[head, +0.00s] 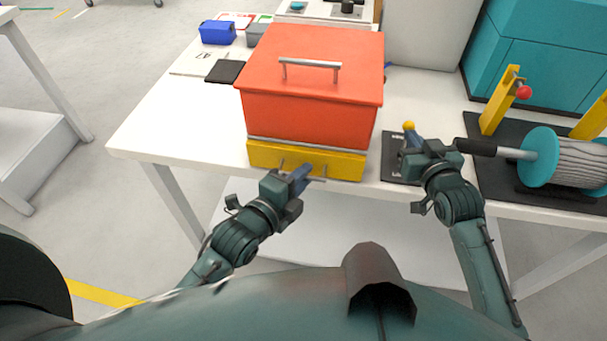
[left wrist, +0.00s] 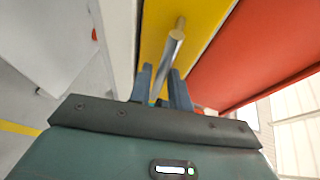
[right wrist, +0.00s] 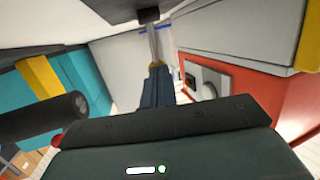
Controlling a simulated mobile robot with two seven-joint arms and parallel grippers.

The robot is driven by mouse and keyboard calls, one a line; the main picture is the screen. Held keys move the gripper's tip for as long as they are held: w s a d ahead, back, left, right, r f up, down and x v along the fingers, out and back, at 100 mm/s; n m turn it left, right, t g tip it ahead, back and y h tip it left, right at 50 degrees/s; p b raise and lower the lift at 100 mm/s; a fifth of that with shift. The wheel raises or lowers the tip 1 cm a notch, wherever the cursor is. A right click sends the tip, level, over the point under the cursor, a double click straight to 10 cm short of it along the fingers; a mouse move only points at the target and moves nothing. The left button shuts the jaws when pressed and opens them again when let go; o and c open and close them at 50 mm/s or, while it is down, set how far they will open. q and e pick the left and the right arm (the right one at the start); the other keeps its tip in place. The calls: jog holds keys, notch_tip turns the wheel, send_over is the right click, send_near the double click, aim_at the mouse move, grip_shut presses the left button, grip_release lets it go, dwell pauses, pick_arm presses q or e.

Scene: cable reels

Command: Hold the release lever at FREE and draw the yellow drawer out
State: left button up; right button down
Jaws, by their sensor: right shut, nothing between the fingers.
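The yellow drawer (head: 342,165) sits under the red box (head: 312,118), its front close to flush with it. My left gripper (head: 302,176) is at its front, shut on the metal bar handle; in the left wrist view the bar (left wrist: 174,42) runs between the fingers (left wrist: 162,75). The release lever, with a yellow ball knob (head: 408,126), stands on a black plate (head: 393,172) right of the box. My right gripper (head: 411,144) is shut and empty against or right beside the lever; contact is unclear. The right wrist view shows shut fingers (right wrist: 157,82) before a metal rod (right wrist: 153,42). Plate markings are unreadable.
A cable reel (head: 575,162) on a dark mat stands at the right, its black-gripped bar (head: 476,147) close to my right gripper. A blue box (head: 217,32) and a black pad (head: 225,71) lie back left. The white table's (head: 165,120) front left is clear.

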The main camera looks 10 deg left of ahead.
pick_arm(q)
jog(key=shift+w+d+f, duration=0.1)
jog(key=shift+w+d, duration=0.1)
jog(key=shift+w, duration=0.15)
jog(key=shift+c, duration=0.2)
grip_shut()
